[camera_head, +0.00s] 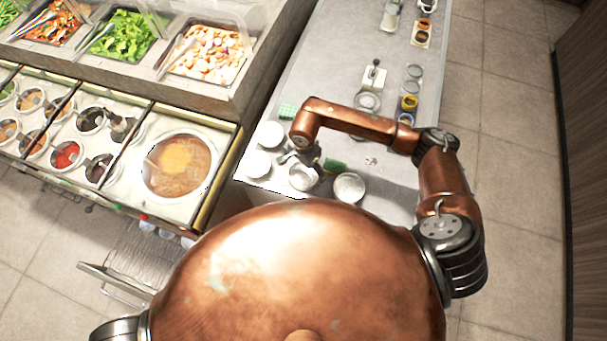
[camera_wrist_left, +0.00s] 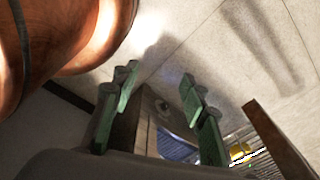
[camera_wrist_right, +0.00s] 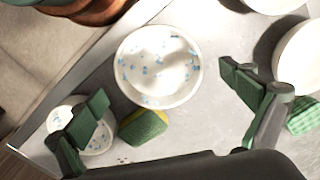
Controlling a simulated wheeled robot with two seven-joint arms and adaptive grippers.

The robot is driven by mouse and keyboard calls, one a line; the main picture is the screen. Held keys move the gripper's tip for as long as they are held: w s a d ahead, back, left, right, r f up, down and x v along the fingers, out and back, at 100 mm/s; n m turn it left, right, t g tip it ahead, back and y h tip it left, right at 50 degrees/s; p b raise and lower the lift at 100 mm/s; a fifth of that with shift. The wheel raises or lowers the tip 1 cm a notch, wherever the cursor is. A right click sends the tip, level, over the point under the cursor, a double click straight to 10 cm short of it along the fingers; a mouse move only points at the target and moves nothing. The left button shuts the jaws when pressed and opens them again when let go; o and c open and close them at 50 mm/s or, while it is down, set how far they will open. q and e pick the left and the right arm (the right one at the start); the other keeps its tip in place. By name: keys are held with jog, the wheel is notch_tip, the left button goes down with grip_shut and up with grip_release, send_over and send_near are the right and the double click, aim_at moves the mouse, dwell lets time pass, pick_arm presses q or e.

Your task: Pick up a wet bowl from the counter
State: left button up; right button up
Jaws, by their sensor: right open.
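A white bowl with blue drops (camera_wrist_right: 158,66) sits on the counter (camera_head: 330,70), ahead of my open right gripper (camera_wrist_right: 172,100); it also shows in the head view (camera_head: 302,179). The right fingers are apart and empty, with the bowl lying beyond the tips. A second bowl with blue specks (camera_wrist_right: 97,138) is partly hidden behind one right finger; in the head view it seems to be the right-hand bowl (camera_head: 350,187). Two plain white bowls (camera_head: 270,134) (camera_head: 258,164) stand to the left. My left gripper (camera_wrist_left: 158,80) is open and empty over the floor.
A green and yellow sponge (camera_wrist_right: 142,126) lies close beside the drop-covered bowl. Another green sponge (camera_wrist_right: 303,117) lies near the plain bowls. Small jars (camera_head: 409,103) line the counter's right side. A soup pot (camera_head: 177,166) and sauce wells (camera_head: 66,155) are at the left.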

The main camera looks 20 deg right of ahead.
aim_at(304, 177)
jog(key=shift+f+p, duration=0.35)
jog(key=shift+f, duration=1.5)
jog(key=shift+c, duration=0.7)
jog(key=c, duration=1.2)
jog(key=shift+r, duration=0.1)
jog(key=shift+c, duration=0.2)
